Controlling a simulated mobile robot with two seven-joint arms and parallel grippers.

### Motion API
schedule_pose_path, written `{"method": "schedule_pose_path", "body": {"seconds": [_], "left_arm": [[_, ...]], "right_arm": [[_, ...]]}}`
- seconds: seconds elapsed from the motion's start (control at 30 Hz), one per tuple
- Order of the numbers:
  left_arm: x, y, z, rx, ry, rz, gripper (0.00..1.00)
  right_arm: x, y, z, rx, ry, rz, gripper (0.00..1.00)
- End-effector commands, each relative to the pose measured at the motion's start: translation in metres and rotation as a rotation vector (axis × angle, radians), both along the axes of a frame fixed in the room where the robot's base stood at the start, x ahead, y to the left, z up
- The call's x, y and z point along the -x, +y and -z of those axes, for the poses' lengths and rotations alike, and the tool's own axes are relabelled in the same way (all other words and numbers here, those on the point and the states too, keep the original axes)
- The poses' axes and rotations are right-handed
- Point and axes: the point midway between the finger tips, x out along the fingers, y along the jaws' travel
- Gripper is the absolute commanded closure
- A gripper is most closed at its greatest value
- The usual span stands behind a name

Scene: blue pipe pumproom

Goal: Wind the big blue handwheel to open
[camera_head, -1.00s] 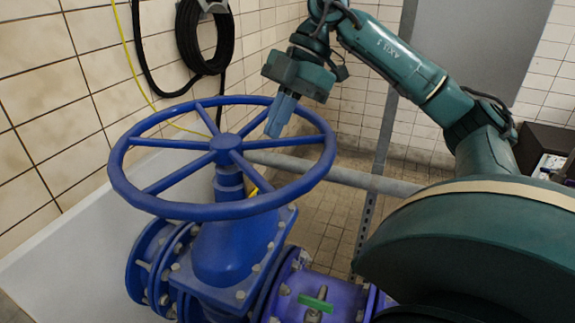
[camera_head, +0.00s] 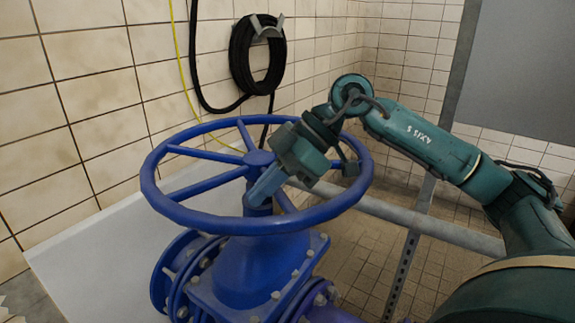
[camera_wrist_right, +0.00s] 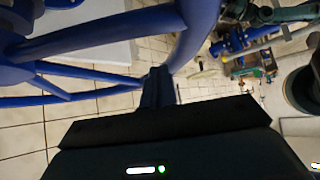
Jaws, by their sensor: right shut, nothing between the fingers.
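The big blue handwheel (camera_head: 258,158) lies nearly level on top of the blue valve body (camera_head: 255,265). Its rim and spokes are clear on the left; my right arm covers part of its right side. My right gripper (camera_head: 260,192) is shut and empty, angled down just in front of the hub, between two front spokes. I cannot tell whether its fingers touch a spoke. In the right wrist view the shut fingers (camera_wrist_right: 157,85) point toward the wheel's rim (camera_wrist_right: 198,30), with several spokes (camera_wrist_right: 95,32) at the left. My left gripper is not in view.
A tiled wall with a coiled black hose (camera_head: 257,55) and a yellow cable stands behind the wheel. A grey horizontal pipe (camera_head: 430,225) runs right of it. Tiled floor shows at lower right.

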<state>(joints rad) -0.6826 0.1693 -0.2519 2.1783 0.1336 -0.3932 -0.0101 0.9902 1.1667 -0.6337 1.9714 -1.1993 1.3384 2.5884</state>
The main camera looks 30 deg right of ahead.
Motion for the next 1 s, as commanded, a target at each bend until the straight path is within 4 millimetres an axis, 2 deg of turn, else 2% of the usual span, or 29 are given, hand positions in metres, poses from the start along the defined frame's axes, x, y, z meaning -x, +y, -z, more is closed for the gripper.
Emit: {"method": "schedule_pose_path", "body": {"seconds": [0.03, 0.1, 0.3, 0.83, 1.0], "left_arm": [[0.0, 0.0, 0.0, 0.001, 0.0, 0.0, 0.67], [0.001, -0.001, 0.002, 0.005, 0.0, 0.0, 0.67], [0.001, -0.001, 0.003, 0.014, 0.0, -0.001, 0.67], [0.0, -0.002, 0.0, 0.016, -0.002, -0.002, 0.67], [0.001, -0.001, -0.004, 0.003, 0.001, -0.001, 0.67]], "right_arm": [[-0.001, 0.008, 0.007, -0.001, 0.002, -0.005, 1.0], [0.002, -0.01, 0.011, 0.003, 0.003, 0.007, 1.0], [0.008, -0.028, 0.017, 0.002, 0.001, 0.003, 1.0], [0.01, -0.034, 0.016, 0.001, 0.001, -0.005, 1.0], [0.011, -0.041, 0.015, 0.001, 0.002, -0.042, 1.0]]}}
